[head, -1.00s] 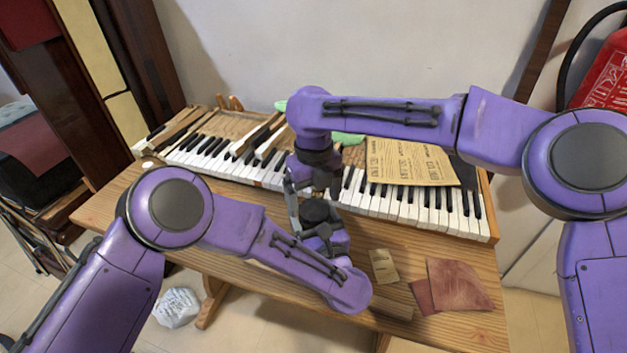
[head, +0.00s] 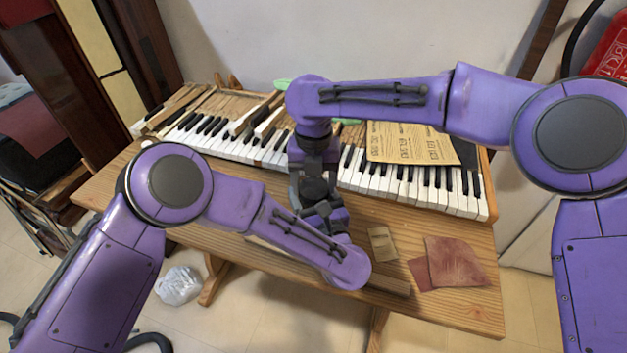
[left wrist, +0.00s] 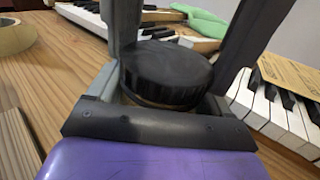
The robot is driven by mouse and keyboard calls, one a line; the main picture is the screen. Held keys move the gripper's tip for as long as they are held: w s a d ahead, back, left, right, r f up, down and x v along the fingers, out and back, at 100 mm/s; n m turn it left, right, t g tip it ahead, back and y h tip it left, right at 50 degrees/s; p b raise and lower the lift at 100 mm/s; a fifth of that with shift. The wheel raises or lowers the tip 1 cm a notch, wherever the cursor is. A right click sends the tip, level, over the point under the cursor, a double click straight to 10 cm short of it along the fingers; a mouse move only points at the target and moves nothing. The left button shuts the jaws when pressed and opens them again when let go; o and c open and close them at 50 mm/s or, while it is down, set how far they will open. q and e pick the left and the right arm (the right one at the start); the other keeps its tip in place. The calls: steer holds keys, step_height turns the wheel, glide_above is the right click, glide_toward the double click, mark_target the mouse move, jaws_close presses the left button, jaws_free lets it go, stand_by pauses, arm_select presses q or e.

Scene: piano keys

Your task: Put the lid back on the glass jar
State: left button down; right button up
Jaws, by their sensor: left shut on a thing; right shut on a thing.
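A black ribbed round lid (left wrist: 165,75) sits level in the left wrist view, over a narrow strip of the glass jar (left wrist: 160,104); the rest of the jar is hidden. Whether the lid is fully seated cannot be told. My left gripper (left wrist: 160,98) is shut around the jar below the lid. My right gripper (head: 314,188) reaches down from above, its dark fingers on either side of the lid (head: 315,187), shut on it. In the head view the two grippers overlap above the table's front half, and the jar is hidden.
The piano keyboard (head: 420,190) lies behind the grippers with a paper sheet (head: 410,145) on it.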

steer(key=m, duration=0.4)
steer(key=o, duration=1.2)
steer(key=shift+c, duration=0.2)
steer(key=shift+r, duration=2.3)
steer(key=shift+c, duration=0.3)
step_height(320, 180, up, 4)
steer(key=n, duration=0.5)
steer(key=shift+f, duration=0.25)
